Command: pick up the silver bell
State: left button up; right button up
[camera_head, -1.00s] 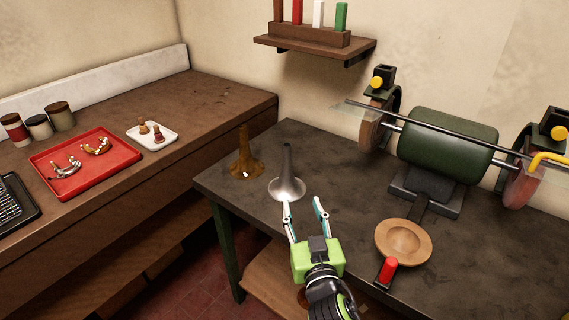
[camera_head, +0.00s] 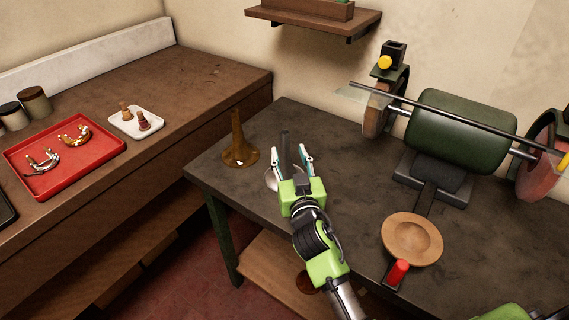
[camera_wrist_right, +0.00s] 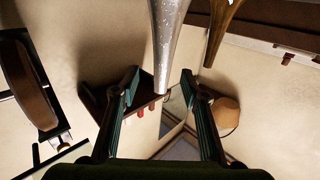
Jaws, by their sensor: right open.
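The silver bell (camera_head: 285,146) stands upright on the dark bench, flared end down, its narrow stem pointing up. My right gripper (camera_head: 292,158) is open at the bell, with its fingers pointing toward it and partly hiding its flare. In the right wrist view the silver bell's tapered stem (camera_wrist_right: 168,40) shows ahead, in the gap between the open fingers (camera_wrist_right: 160,78). I cannot tell whether a finger touches it. My left gripper is not in view.
A brass bell (camera_head: 238,145) stands close to the left of the silver one. A bench grinder (camera_head: 455,130) and a wooden bowl (camera_head: 412,240) are to the right. A side counter on the left holds a red tray (camera_head: 62,172) and a white tray (camera_head: 136,121).

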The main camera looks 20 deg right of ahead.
aim_at(286, 148)
jog(key=shift+w, duration=0.8)
jog(key=w+b, duration=0.1)
jog(key=w, duration=0.2)
jog(key=shift+w+d+f, duration=0.1)
jog(key=shift+w, duration=0.2)
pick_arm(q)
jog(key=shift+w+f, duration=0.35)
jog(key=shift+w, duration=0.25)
pick_arm(e)
grip_shut()
